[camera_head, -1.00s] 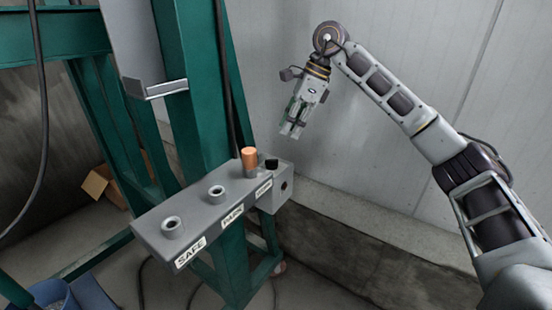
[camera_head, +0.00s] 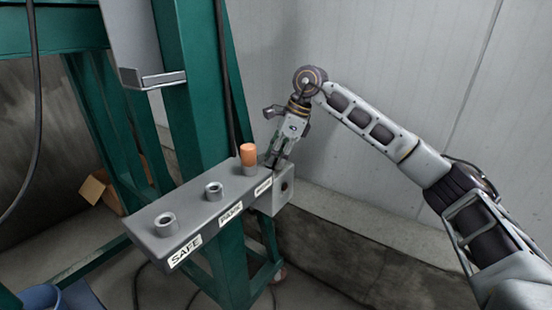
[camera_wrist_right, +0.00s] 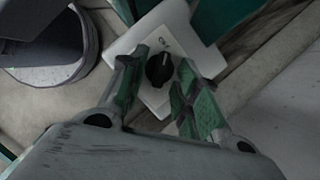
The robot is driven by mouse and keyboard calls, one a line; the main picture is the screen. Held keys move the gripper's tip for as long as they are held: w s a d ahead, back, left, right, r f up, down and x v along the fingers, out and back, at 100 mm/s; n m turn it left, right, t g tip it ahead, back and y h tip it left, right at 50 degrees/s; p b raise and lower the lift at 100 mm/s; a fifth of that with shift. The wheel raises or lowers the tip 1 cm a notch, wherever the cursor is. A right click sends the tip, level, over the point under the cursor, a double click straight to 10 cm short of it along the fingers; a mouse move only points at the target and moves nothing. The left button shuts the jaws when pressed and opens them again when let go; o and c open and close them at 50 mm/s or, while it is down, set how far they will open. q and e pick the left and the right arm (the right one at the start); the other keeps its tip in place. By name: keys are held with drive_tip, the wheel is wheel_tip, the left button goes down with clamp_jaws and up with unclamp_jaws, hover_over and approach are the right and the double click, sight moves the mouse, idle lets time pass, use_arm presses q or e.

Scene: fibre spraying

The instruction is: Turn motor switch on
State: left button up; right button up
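The motor switch is a black rotary knob (camera_wrist_right: 159,70) on a pale plate marked with small lettering, seen in the right wrist view. In that view my right gripper (camera_wrist_right: 154,82) is open, with one green-padded finger on each side of the knob. Whether the fingers touch it I cannot tell. In the head view my right gripper (camera_head: 275,158) points down at the far right end of the grey control box (camera_head: 190,216) and hides the knob. My left gripper is not in view.
The box carries an orange-brown cylinder (camera_head: 248,155) close beside my right gripper, plus two round sockets (camera_head: 214,190) and labels reading SAFE and PARK. A green steel frame (camera_head: 190,110) stands behind it. A concrete wall (camera_head: 400,60) is at the right.

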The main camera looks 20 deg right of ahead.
clamp_jaws()
